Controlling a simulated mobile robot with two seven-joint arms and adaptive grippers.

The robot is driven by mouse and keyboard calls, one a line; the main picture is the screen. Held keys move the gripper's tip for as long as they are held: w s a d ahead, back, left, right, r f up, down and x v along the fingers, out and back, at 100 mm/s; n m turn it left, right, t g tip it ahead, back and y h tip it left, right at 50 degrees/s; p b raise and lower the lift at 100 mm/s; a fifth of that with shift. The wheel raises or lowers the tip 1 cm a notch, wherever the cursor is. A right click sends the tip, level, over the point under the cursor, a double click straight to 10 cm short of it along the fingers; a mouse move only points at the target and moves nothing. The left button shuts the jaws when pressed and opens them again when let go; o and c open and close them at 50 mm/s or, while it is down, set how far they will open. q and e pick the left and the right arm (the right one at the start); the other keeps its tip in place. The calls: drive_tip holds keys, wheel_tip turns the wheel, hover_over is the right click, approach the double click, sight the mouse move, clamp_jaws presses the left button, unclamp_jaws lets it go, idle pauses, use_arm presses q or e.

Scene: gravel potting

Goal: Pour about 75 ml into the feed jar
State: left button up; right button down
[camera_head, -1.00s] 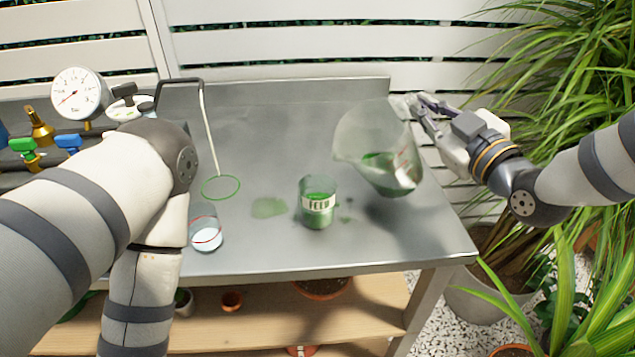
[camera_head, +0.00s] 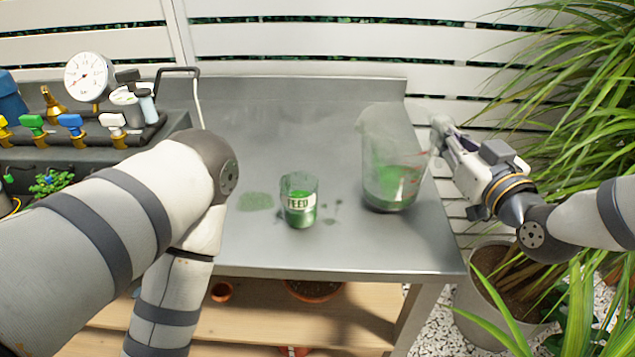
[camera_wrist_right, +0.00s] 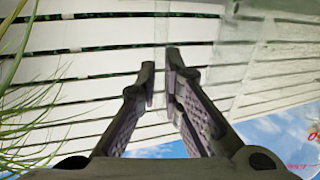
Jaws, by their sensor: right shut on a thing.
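The feed jar (camera_head: 300,214), a small clear jar with a FEED label, stands upright on the metal bench and holds green liquid. A large clear jug (camera_head: 378,142) with red marks and green liquid in its lower part is to the right of the jar, apart from it and nearly upright. My right gripper (camera_head: 437,128) is shut on the jug's right side; its fingers (camera_wrist_right: 168,75) also show in the right wrist view. I cannot tell whether the jug's base touches the bench. My left arm comes in at the left; its gripper is out of view.
A green puddle (camera_head: 256,201) and small spots lie on the bench (camera_head: 290,130) around the jar. A pressure gauge (camera_head: 87,77) and coloured valves stand at the left. A leafy plant (camera_head: 560,110) crowds the right side. The back middle of the bench is clear.

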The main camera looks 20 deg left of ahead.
use_arm(q)
drive_tip(key=shift+s+d+f, duration=0.1)
drive_tip(key=shift+d, duration=0.15)
use_arm(e)
drive_tip(key=shift+w+d+f+m, duration=0.1)
drive_tip(key=shift+f+m, duration=0.1)
drive_tip(key=shift+m, duration=0.1)
idle(2.3)
